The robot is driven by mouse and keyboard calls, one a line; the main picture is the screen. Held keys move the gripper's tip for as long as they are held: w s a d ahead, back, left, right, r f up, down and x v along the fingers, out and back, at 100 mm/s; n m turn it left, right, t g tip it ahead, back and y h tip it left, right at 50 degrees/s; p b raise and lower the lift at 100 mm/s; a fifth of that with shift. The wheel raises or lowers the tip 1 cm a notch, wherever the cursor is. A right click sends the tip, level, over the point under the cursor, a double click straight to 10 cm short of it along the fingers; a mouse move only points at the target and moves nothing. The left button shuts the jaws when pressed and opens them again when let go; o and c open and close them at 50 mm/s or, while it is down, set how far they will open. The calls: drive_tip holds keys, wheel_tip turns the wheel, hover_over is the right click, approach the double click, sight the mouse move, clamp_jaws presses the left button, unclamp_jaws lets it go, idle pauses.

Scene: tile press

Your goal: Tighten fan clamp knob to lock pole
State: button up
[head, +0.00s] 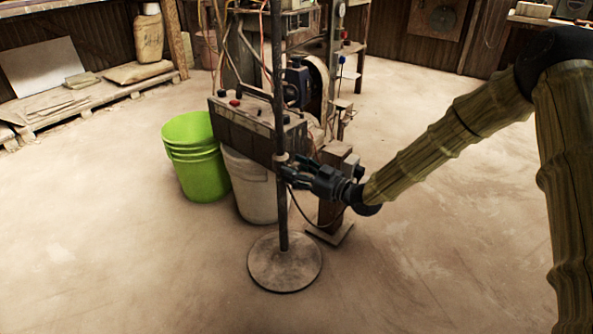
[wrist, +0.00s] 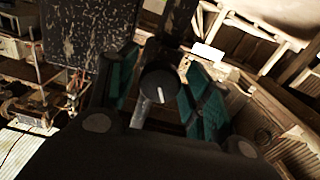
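A dark upright pole (head: 282,210) rises from a round, dusty base plate (head: 285,263) on the floor. A clamp (head: 281,158) sits on the pole at about the height of the grey box's lower edge. My gripper (head: 289,171) is at the pole, coming in from the right. In the wrist view, a round black knob (wrist: 159,86) with a white mark lies between the teal-padded fingers of my gripper (wrist: 164,76). The fingers look spread on both sides of the knob, with dark gaps beside it. The fan is not clearly distinguishable, and contact is hard to make out.
A grey control box (head: 252,127) with red buttons is just behind the pole. A lime green bucket (head: 200,165) and a white bucket (head: 252,190) stand to its left and below. A wooden post (head: 333,208) is close behind my gripper. The foreground floor is clear.

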drive_tip(key=c, duration=0.6)
drive_tip(key=shift+c, duration=0.2)
